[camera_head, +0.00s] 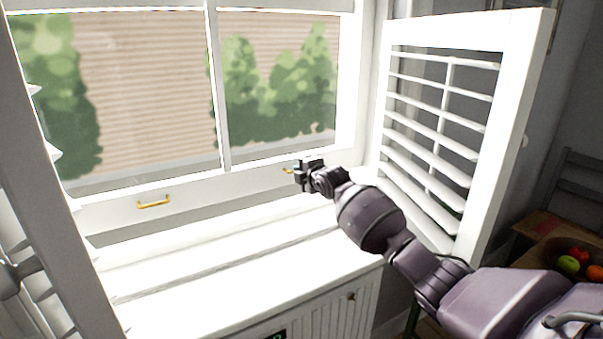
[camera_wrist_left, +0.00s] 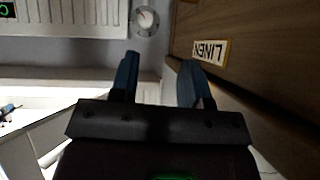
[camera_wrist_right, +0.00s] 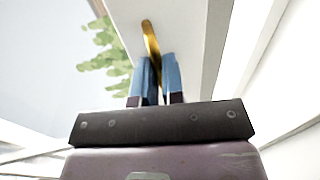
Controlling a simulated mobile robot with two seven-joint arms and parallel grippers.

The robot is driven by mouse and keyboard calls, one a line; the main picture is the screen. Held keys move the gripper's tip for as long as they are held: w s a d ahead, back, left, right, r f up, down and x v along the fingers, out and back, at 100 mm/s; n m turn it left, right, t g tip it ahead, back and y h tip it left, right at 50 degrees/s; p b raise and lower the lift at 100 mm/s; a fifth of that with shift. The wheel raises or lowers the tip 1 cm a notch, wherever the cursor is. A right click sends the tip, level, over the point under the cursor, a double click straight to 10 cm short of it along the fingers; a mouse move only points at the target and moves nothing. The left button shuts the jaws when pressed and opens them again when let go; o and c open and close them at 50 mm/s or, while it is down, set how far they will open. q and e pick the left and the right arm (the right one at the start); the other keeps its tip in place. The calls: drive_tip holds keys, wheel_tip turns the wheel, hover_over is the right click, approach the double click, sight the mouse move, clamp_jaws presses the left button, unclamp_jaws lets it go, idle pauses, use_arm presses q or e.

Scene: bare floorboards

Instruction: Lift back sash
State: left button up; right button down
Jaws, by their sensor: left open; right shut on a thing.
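The white window sash (camera_head: 230,177) fills the back of the window, with a brass handle (camera_head: 154,202) on the left of its bottom rail. A second brass handle (camera_head: 287,170) is at the right, mostly hidden by my right gripper (camera_head: 298,178). In the right wrist view, the blue fingers are shut on this brass handle (camera_wrist_right: 150,36), which rises from between their tips. My left gripper (camera_wrist_left: 158,65) is open and empty in the left wrist view, well away from the sash.
A white louvred shutter (camera_head: 497,130) stands open at the right, close beside my right arm. Another shutter (camera_head: 62,190) stands at the left. The white sill (camera_head: 215,275) is clear. A fruit bowl (camera_head: 570,250) is at far right. A sign reading LINEN (camera_wrist_left: 211,52) is near my left gripper.

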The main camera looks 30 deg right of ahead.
drive_tip(key=c, duration=1.2)
unclamp_jaws()
drive_tip(key=shift+f, duration=0.1)
use_arm(q)
drive_tip(key=shift+w+r, duration=0.25)
drive_tip(key=shift+w, duration=0.15)
wheel_tip(320, 180, up, 9)
drive_tip(key=s+p, duration=0.1)
drive_tip(key=p, duration=0.9)
drive_tip(key=shift+f, duration=0.15)
use_arm(e)
drive_tip(key=v, duration=1)
drive_tip(key=shift+s, duration=0.4)
use_arm(q)
drive_tip(key=shift+a, duration=0.1)
